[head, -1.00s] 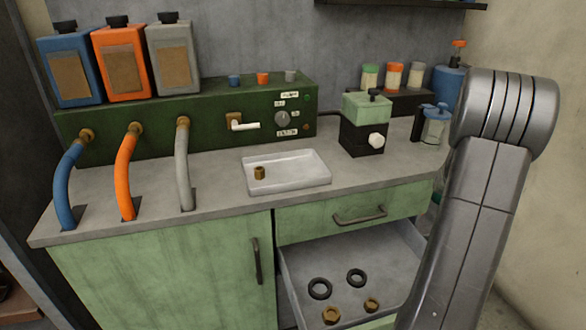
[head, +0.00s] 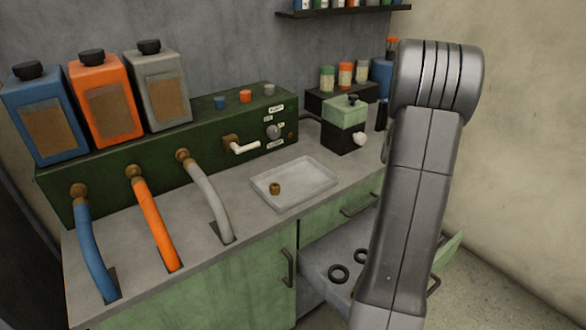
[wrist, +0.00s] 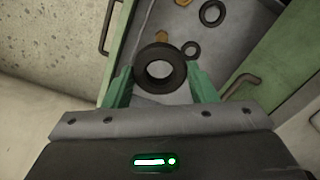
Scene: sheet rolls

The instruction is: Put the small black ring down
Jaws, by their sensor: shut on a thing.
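My gripper (wrist: 159,74) shows in the wrist view with its green fingers shut on a black ring (wrist: 160,86). The ring is between the fingertips, above the open drawer, apart from the things in it. Its size against the other rings is hard to judge, as it is nearer the camera. Two more black rings lie in the drawer, one larger (wrist: 203,14) and one smaller (wrist: 184,48). They also show in the head view, at the front (head: 331,274) and behind it (head: 355,256). In the head view my arm hides the gripper and the held ring.
The drawer (head: 318,258) stands open under the counter. A white tray (head: 312,181) with a brass piece (head: 275,188) is on the counter. Hoses and bottles stand left.

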